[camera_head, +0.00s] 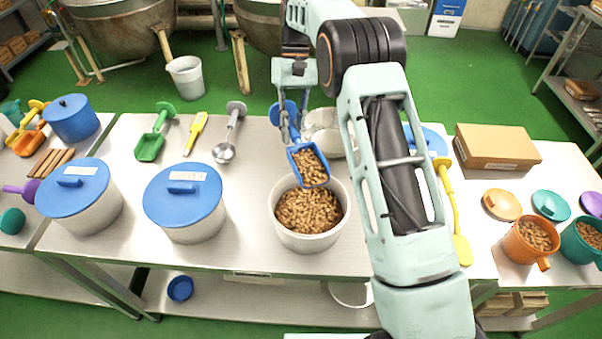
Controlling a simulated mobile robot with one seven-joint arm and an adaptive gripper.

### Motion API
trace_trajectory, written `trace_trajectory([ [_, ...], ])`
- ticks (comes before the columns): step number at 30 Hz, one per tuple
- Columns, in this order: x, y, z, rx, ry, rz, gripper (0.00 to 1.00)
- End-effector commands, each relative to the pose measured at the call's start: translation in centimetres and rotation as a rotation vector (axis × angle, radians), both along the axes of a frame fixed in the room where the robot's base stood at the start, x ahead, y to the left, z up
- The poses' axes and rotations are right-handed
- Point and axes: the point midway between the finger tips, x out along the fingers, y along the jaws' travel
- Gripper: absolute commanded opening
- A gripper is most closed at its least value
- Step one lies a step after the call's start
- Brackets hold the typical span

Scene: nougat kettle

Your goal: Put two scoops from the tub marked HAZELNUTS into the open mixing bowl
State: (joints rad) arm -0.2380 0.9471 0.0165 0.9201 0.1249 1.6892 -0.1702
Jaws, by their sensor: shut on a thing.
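My gripper (289,130) is shut on a blue scoop (293,164). The scoop is tilted, and its pan is heaped with brown nut-like pieces (312,166). It is above the back part of an open white tub (298,240) filled with the same pieces. No marking on this tub is readable, so I cannot confirm HAZELNUTS. A pale metallic open bowl (320,126) stands just behind the scoop, partly hidden by my arm. Its inside is mostly hidden.
Two white tubs with blue lids (73,188) (184,192) stand left. Behind them lie a green scoop (152,144), a yellow tool (195,131) and a grey scoop (225,150). Right of my arm are a yellow scoop (461,248), a cardboard box (497,152) and an orange mug (520,250).

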Motion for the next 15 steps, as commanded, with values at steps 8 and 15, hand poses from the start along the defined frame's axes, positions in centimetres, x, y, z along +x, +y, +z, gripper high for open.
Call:
trace_trajectory([
  [8,0.1,-0.6,1.6,0.053,-0.134,-0.061,0.00],
  [15,0.1,-0.9,1.9,0.071,-0.192,-0.087,0.00],
])
